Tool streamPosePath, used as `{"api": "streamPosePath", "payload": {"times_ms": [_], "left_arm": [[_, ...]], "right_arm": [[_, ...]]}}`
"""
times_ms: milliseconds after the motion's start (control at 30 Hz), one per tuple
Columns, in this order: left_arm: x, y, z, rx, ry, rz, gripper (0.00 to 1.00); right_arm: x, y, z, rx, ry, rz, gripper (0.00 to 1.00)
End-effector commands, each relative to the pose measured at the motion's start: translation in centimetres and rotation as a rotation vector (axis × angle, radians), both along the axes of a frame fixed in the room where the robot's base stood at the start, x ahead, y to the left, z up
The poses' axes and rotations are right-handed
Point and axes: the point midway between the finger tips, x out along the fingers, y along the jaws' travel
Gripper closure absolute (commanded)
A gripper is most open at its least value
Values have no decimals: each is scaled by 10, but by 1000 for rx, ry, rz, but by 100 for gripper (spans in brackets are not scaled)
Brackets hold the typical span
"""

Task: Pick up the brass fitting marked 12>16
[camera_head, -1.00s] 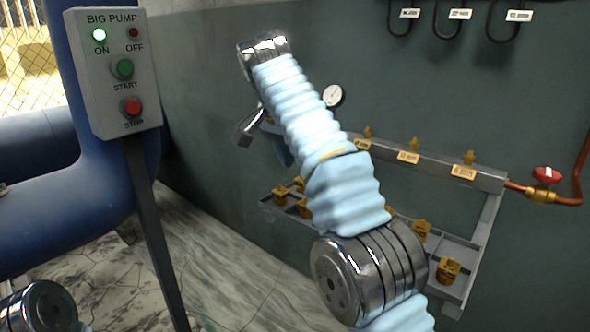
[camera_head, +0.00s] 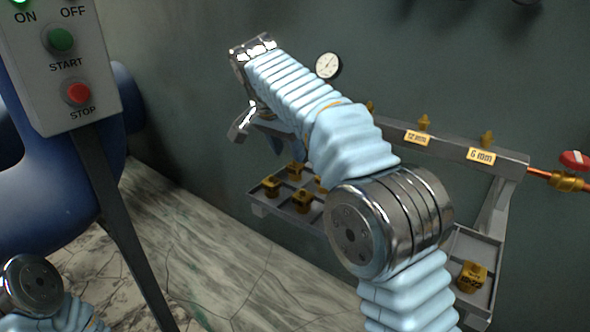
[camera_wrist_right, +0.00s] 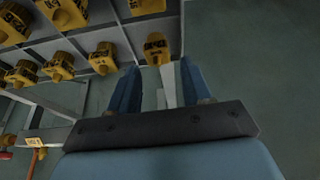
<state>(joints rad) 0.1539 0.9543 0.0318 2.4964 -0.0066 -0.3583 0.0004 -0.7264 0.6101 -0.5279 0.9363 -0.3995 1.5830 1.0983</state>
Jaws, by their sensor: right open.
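Several brass fittings sit in a grey compartment tray (camera_head: 314,224) on the wall. In the head view, some (camera_head: 301,200) are left of my right arm and one (camera_head: 472,277) is at the right end; their markings are too small to read surely, so I cannot tell which is 12>16. In the right wrist view, one fitting (camera_wrist_right: 156,48) with a dark, unreadable marking lies just beyond and between the fingertips of my right gripper (camera_wrist_right: 160,70). The gripper is open and empty. In the head view, its blue fingers (camera_head: 274,144) show partly behind the arm, above the tray's left part.
A metal rail (camera_head: 450,148) with labels "12 mm" and "6 mm" runs above the tray. A gauge (camera_head: 328,66), a copper pipe with a red valve handle (camera_head: 574,159) and a pump control box (camera_head: 60,60) stand around. My right arm hides the tray's middle.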

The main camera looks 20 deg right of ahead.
Motion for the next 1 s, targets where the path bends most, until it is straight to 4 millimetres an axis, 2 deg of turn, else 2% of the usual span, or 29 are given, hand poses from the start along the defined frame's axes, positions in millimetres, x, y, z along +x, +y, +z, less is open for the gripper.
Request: {"api": "streamPosePath", "payload": {"times_ms": [167,500,733,1000], "left_arm": [[0,0,0,0,0,0,49],[0,0,1,0,0,0,49],[0,0,0,0,0,0,49],[0,0,0,0,0,0,49]], "right_arm": [[3,-5,-12,0,1,-1,51],[13,-21,-54,1,1,1,51],[14,-22,-56,1,-1,0,51],[14,-22,-55,0,0,0,91]]}}
